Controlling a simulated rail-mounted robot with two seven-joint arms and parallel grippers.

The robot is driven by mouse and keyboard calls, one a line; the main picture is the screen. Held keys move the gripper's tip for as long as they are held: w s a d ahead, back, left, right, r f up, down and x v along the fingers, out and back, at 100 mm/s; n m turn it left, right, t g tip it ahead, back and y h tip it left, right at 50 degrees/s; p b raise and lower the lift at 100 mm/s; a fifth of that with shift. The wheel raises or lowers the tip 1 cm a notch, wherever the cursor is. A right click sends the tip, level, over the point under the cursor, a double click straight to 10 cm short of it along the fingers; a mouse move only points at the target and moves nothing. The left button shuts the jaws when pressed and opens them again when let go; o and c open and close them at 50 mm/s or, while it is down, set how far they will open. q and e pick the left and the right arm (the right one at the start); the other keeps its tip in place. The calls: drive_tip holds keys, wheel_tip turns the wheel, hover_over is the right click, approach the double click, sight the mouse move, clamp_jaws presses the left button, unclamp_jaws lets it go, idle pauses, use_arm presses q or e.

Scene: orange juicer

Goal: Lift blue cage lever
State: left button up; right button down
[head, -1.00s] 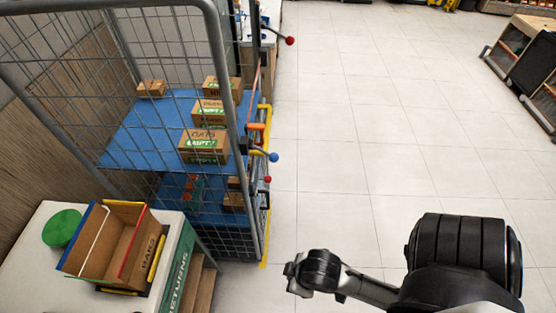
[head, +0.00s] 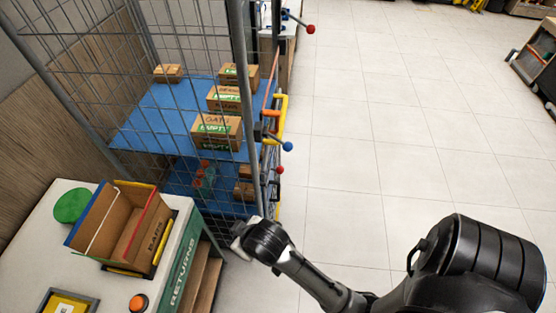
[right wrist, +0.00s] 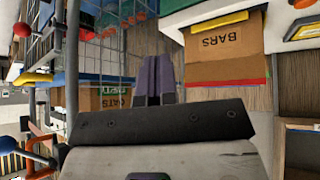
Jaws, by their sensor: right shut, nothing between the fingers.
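The blue lever shows as a blue ball knob (head: 287,146) on a short arm at the right side of the wire cage (head: 245,100). The knob stands free of my grippers. My right gripper (head: 240,240) is low beside the cage's near right corner, below and left of the blue knob; its fingertips are mostly hidden in the head view. In the right wrist view its dark fingers (right wrist: 157,82) are shut and empty. My left gripper is not in view.
Red-ball levers sit above (head: 310,29) and below (head: 280,170) the blue one, with an orange handle (head: 268,113) close by. The white returns table (head: 120,270) carries an open carton (head: 130,225) at left. The tiled floor (head: 370,130) at right is clear.

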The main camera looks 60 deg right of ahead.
drive_tip(key=w+d+f+g+h, duration=0.2)
drive_tip(key=w+d+h, duration=0.2)
drive_tip(key=d+h, duration=0.3)
wheel_tip(320, 180, up, 6)
drive_tip(key=s+d+n+g+h, duration=0.1)
drive_tip(key=d+n+h, duration=0.1)
drive_tip(key=n+h, duration=0.6)
drive_tip(key=shift+g+h+b, duration=0.3)
drive_tip(key=shift+g+h, duration=0.1)
drive_tip(key=shift+h, duration=1.3)
drive_tip(key=shift+d+r, duration=0.1)
drive_tip(key=p, duration=0.1)
approach(279, 140)
drive_tip(key=w+d+f, duration=0.2)
drive_tip(key=d+f, duration=0.1)
drive_tip(key=f, duration=0.1)
drive_tip(key=shift+s+d+r+p, duration=0.25)
drive_tip(key=shift+d+p, duration=0.2)
drive_tip(key=shift+d, duration=0.2)
drive_tip(key=shift+s+d+r+p, duration=0.2)
drive_tip(key=shift+s+d+p, duration=0.15)
drive_tip(key=shift+d, duration=0.35)
drive_tip(key=shift+s+d+r+p, duration=0.25)
drive_tip(key=shift+d+p, duration=0.25)
drive_tip(key=shift+d, duration=0.15)
